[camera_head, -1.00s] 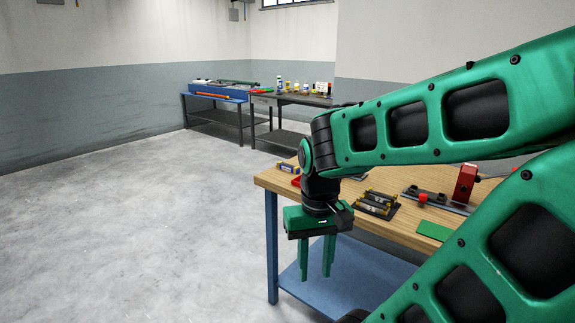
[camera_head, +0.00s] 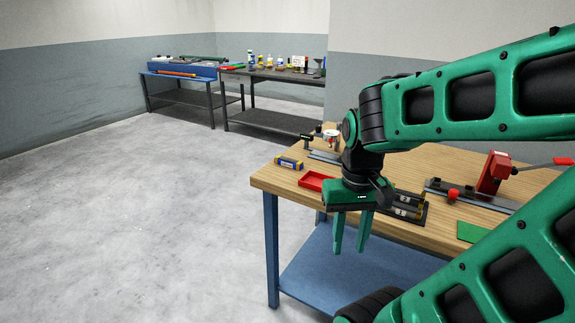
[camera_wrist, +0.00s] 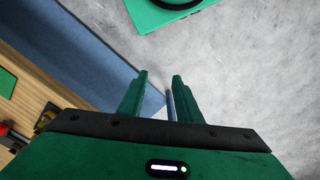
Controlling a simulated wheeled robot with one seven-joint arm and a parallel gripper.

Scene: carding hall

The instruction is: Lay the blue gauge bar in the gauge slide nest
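My gripper (camera_head: 349,247) hangs fingers down beside the front edge of the wooden table, with two green fingers apart and nothing between them. The wrist view also shows the open gripper (camera_wrist: 162,78), with floor and a blue table leg behind it. A black rack (camera_head: 409,208) on the table holds bars with yellow ends, partly hidden behind my gripper; I cannot tell their colour. A small blue and yellow block (camera_head: 289,162) lies near the table's left corner. A long grey slide rail (camera_head: 470,198) with a red upright block (camera_head: 493,172) lies to the right; I cannot make out a nest on it.
A red tray (camera_head: 315,181) and a gauge stand (camera_head: 328,137) are left of my wrist. A green mat (camera_head: 474,232) lies near the front edge. The table (camera_head: 262,180) has a blue lower shelf (camera_head: 350,280). Open floor (camera_head: 130,220) lies left. Two benches stand far back.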

